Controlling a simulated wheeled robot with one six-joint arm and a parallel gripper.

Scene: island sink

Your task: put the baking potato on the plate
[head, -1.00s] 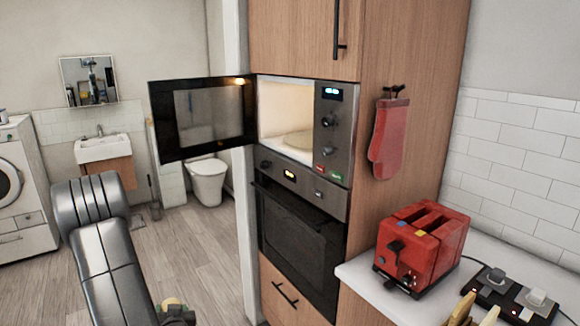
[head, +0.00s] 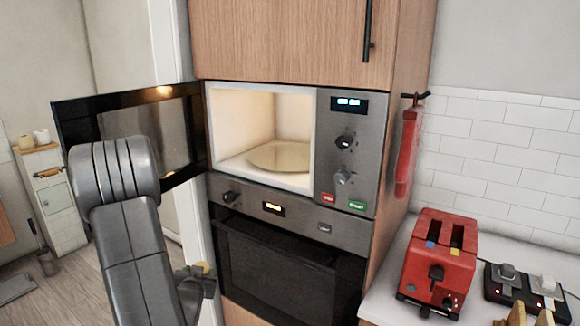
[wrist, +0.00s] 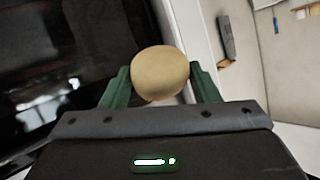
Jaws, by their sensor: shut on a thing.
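My gripper (wrist: 160,88) is shut on the baking potato (wrist: 160,72), a smooth tan oval held between the two green fingers in the wrist view. In the head view my gripper (head: 203,277) shows low, in front of the oven, with a small part of the potato (head: 204,267) showing. The plate (head: 281,156) is a round, pale yellowish disc inside the lit microwave (head: 345,112). Its visible surface is bare. My gripper is below and to the left of the plate in the picture, outside the microwave.
The microwave door (head: 125,125) stands open to the left, partly behind my arm. The oven (head: 285,265) below is shut. A red toaster (head: 440,265) stands on the counter at right, and a red mitt (head: 407,150) hangs on the cabinet side.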

